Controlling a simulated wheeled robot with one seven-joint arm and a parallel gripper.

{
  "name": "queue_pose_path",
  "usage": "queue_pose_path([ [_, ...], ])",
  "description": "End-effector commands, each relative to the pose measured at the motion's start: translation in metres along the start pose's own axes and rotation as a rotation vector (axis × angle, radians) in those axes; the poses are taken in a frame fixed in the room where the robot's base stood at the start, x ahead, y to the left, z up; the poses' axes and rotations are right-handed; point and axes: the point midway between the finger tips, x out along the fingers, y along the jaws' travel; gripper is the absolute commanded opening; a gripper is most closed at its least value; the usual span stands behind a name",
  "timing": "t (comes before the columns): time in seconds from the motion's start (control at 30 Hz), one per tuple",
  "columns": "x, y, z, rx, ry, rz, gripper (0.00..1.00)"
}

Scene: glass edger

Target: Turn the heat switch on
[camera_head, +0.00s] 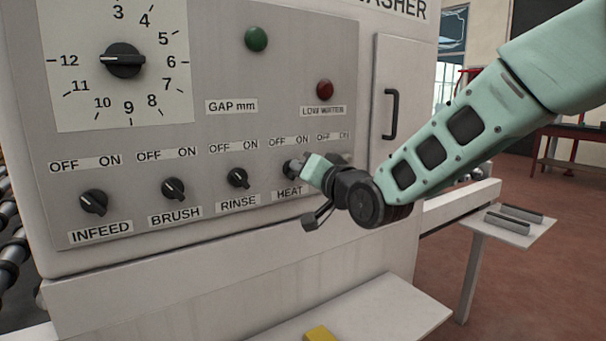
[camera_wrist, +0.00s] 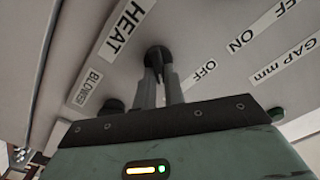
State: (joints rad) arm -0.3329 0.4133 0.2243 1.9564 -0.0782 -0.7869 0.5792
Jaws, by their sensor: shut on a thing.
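The heat switch (camera_wrist: 157,55) is a round black knob above the HEAT label (camera_head: 289,192), with an OFF / ON label (camera_head: 290,141) over it. My gripper (camera_head: 297,167) is at this knob, and its two fingers (camera_wrist: 160,88) are closed around it in the wrist view. In the head view the gripper hides most of the knob. I cannot tell which way the knob's pointer faces.
Infeed (camera_head: 93,201), brush (camera_head: 173,189) and rinse (camera_head: 238,178) knobs sit to the left. The blower knob (camera_wrist: 112,106) is close beside my gripper. A gap dial (camera_head: 123,61), a green lamp (camera_head: 256,39), a red lamp (camera_head: 324,89) and a door handle (camera_head: 391,114) are on the machine. A yellow block (camera_head: 319,334) lies below.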

Motion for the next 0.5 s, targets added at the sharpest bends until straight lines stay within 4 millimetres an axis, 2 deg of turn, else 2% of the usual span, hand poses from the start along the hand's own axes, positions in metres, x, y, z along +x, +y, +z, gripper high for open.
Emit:
queue_pose_path([
  [0.47,-0.0002,0.0006,0.0008,0.014,-0.002,0.002,0.0],
  [0.5,-0.0002,0.0007,0.0008,0.014,-0.002,0.002,0.19],
])
